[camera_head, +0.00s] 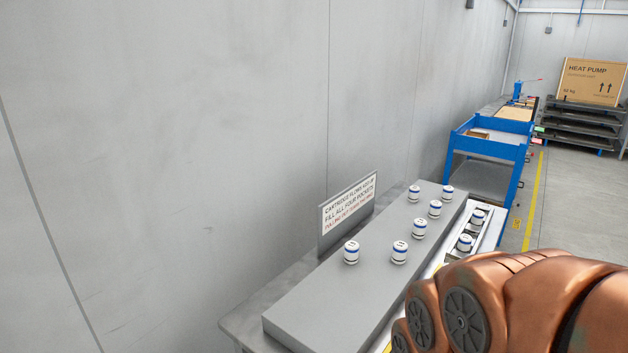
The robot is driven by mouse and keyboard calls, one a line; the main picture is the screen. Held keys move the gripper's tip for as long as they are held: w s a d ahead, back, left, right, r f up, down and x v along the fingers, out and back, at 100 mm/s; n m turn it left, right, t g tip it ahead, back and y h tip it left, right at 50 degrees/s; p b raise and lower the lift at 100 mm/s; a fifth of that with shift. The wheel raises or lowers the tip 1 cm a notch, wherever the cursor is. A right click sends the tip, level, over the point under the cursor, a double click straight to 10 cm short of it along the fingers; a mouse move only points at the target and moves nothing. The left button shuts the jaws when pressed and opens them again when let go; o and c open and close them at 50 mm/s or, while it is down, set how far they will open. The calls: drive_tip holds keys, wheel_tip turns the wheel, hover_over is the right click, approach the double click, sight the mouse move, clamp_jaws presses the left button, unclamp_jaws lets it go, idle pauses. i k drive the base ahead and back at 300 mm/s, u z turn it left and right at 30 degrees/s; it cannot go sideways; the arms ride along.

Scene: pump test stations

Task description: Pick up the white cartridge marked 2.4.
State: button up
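Several white cartridges with blue bands stand upright on a grey raised block along the wall. One is at the near left (352,253), another to its right (400,253), and more stand behind them (419,228). Two others, a farther one (477,217) and a nearer one (465,243), stand in a pale rack (488,228) to the right of the block. The dark marks on the tops are too small to read, so I cannot tell which cartridge is 2.4. My gripper is not visible; my copper-coloured arm fills the lower right and hides part of the rack.
The grey block (330,310) has free room at its near end. A printed sign (349,208) stands at its left edge. Beyond are a blue cart (490,140), a workbench, and a heat pump carton (592,82) on dark racking. Bare floor lies at right.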

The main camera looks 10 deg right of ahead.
sight(419, 230)
drive_tip(key=u, duration=2)
drive_tip(key=k, duration=0.8)
drive_tip(key=z, duration=1.65)
drive_tip(key=i, duration=0.5)
